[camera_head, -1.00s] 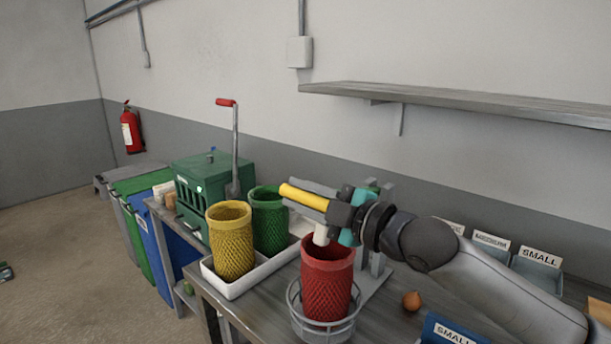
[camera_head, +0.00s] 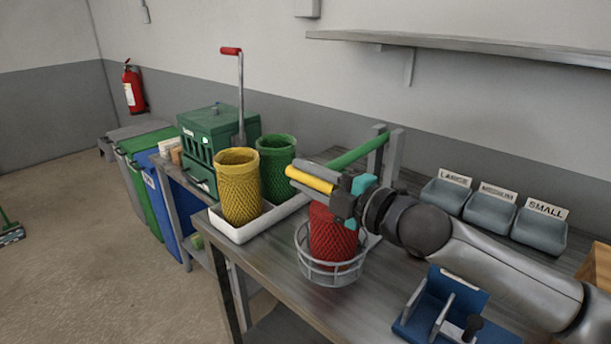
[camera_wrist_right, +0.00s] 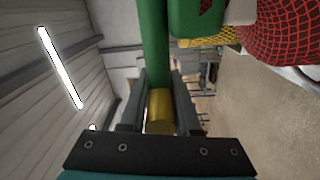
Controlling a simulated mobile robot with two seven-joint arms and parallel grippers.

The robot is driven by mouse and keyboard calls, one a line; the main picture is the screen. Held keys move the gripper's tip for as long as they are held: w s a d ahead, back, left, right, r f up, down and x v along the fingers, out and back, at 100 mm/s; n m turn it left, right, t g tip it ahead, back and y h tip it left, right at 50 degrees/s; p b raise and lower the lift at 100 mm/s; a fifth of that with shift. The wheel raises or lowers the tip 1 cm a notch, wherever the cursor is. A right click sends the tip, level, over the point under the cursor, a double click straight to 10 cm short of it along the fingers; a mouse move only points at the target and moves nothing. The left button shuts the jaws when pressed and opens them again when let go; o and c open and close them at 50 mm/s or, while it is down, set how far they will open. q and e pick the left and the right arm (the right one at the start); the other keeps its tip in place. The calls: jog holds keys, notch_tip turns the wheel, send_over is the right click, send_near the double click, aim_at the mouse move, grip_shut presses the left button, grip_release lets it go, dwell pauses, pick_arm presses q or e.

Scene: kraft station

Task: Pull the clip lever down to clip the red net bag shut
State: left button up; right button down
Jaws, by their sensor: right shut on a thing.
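The red net bag (camera_head: 333,238) stands in a grey wire basket (camera_head: 330,278) on the bench. Its top edge is hidden behind my right gripper (camera_head: 325,187). The clip lever (camera_head: 360,152) is a green bar sloping down from grey posts behind the bag to a yellow grip (camera_head: 308,180). My right gripper is shut on the lever's yellow end, right above the bag's top. In the right wrist view the yellow grip (camera_wrist_right: 160,108) lies between the fingers, with the green bar (camera_wrist_right: 155,45) beyond. The red mesh (camera_wrist_right: 285,35) shows at upper right. My left gripper is not in view.
A yellow net bag (camera_head: 239,190) and a green one (camera_head: 276,165) stand in a white tray (camera_head: 240,234) left of the basket. A blue fixture (camera_head: 440,310) is at front right. Grey size-labelled bins (camera_head: 488,210) stand behind my right arm.

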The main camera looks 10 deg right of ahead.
jog(key=shift+f, duration=0.5)
jog(key=c, duration=0.8)
grip_release()
jog(key=shift+c, duration=0.2)
jog(key=shift+o, duration=0.8)
jog(key=shift+d, duration=0.1)
jog(key=shift+r, duration=0.1)
jog(key=v, duration=1.5)
jog(key=shift+r+b, duration=0.2)
jog(key=shift+b, duration=0.2)
